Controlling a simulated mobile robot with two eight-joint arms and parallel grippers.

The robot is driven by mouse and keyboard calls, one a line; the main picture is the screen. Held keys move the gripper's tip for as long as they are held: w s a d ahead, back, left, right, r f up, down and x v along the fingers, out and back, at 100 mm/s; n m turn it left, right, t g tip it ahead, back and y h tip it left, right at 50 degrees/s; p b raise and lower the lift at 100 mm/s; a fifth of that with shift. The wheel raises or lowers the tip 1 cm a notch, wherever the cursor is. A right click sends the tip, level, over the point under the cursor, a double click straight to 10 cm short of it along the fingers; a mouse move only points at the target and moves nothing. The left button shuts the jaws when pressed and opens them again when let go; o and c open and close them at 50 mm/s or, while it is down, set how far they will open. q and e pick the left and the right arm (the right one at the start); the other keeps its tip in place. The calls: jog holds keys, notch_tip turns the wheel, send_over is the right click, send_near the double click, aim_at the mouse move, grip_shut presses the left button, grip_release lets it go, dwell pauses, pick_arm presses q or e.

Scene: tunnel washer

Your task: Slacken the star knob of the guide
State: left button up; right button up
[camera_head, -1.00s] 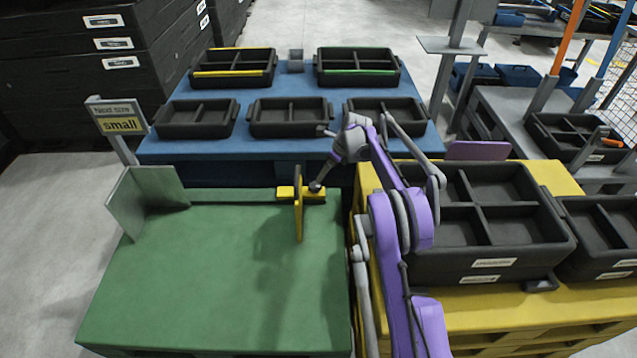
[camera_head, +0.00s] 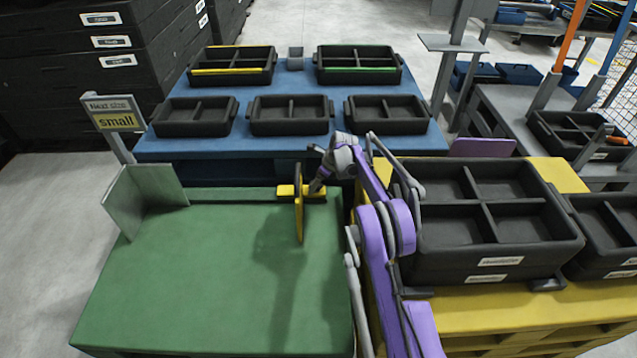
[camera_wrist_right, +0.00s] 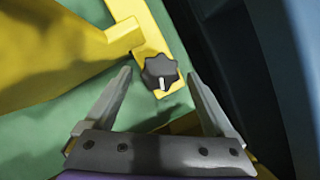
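The guide (camera_head: 299,212) is a yellow upright plate with a short yellow crosspiece, standing at the back edge of the green table (camera_head: 200,280). In the right wrist view its yellow bar (camera_wrist_right: 140,35) carries a dark star knob (camera_wrist_right: 160,72) with a light mark on it. My right gripper (camera_head: 318,187) is at the right end of the guide's crosspiece. In the right wrist view its two fingers (camera_wrist_right: 160,95) are spread apart, with the knob ahead of and between the tips, apparently untouched. The knob is hard to make out in the head view. My left gripper is not in view.
A grey angled plate (camera_head: 140,200) stands at the green table's left, by a sign reading "small" (camera_head: 115,121). Black divided trays sit on the blue table (camera_head: 240,146) behind. Black crates (camera_head: 490,215) stand on the yellow pallet at right.

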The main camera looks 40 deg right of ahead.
jog(key=c, duration=1.2)
jog(key=shift+n, duration=0.3)
jog(key=n, duration=0.1)
jog(key=n+y+b, duration=0.1)
jog(key=shift+w+d+n+g, duration=0.1)
jog(key=shift+d+n+g, duration=0.1)
jog(key=shift+n+g, duration=0.1)
jog(key=shift+w+n+g+y+b, duration=0.1)
jog(key=shift+n+g+y+b, duration=0.35)
jog(key=shift+n+b, duration=0.9)
jog(key=o, duration=1.4)
jog(key=shift+p, duration=0.3)
